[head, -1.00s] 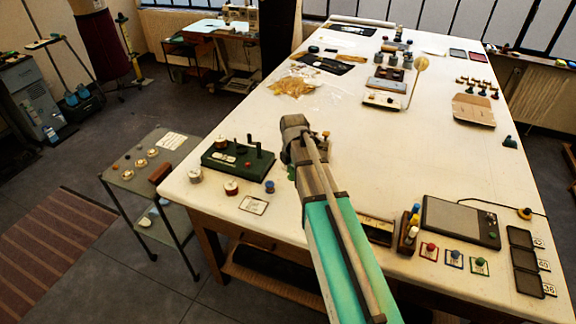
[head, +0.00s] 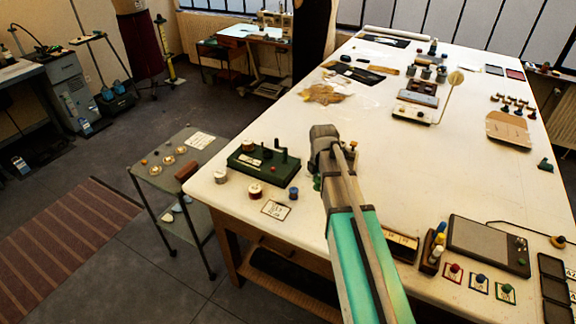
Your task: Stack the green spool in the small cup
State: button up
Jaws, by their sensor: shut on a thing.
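My gripper (head: 319,175) is at the end of my arm over the left front part of the white table. The arm's wrist hides most of its fingers. A small green thing (head: 317,184), probably the green spool, shows at the wrist's left edge, and my gripper is shut on it. Whether it touches the table cannot be told. Several small grey cups (head: 426,73) stand together toward the far end of the table, well beyond my gripper. Which one is the small cup cannot be told from here.
A green box with pegs (head: 264,162) lies left of my gripper, with small spools (head: 255,191) in front. A device with an upright disc (head: 415,113) stands beyond. The table's middle is clear.

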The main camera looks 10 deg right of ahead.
aim_at(318, 190)
notch_tip(318, 190, down, 4)
jog(key=b, duration=0.3)
jog(key=shift+b, duration=0.3)
